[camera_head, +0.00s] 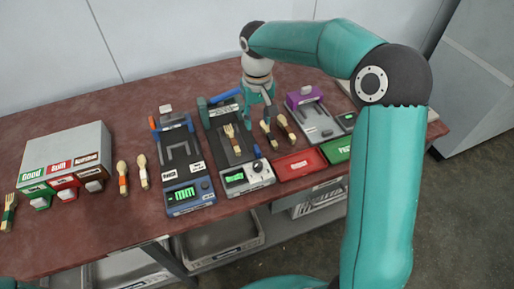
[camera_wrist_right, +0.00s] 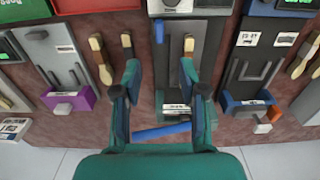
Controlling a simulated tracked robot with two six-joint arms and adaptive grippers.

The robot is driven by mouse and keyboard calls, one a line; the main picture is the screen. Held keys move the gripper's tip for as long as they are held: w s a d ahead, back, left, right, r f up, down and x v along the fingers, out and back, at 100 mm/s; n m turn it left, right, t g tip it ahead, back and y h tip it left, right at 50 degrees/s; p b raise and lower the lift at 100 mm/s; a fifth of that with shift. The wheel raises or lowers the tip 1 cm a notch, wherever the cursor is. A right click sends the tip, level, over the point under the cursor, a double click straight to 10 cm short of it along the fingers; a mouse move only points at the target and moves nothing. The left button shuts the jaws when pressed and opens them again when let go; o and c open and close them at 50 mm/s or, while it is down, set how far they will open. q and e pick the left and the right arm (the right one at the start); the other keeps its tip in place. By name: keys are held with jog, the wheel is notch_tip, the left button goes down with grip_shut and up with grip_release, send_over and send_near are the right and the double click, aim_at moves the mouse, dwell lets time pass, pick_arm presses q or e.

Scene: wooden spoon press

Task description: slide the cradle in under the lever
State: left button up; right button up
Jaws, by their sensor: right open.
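The middle press (camera_head: 215,124) has a dark bed and a grey cradle (camera_head: 243,155), with a wooden fork (camera_head: 232,136) lying lengthwise on it. The fork also shows in the right wrist view (camera_wrist_right: 188,45). A blue bar (camera_head: 226,96), which looks like the lever, lies across the far end of the press; the right wrist view shows it too (camera_wrist_right: 160,131). My right gripper (camera_wrist_right: 158,65) is open and empty above the press, one finger over its bed and the other beside the loose spoons. Whether it touches anything is unclear. My left gripper is out of view.
A blue press (camera_head: 182,160) stands left and a purple press (camera_head: 318,118) right. Loose wooden utensils (camera_head: 268,134) lie between presses. Red (camera_head: 300,164) and green (camera_head: 337,150) trays sit at the front right. A sorting box (camera_head: 68,152) is far left. Bare table shows between the spoons and sorting box.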

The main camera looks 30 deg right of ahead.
aim_at(258, 150)
notch_tip(258, 150, down, 14)
jog(key=shift+f+p, duration=0.1)
jog(key=shift+p, duration=0.45)
grip_shut()
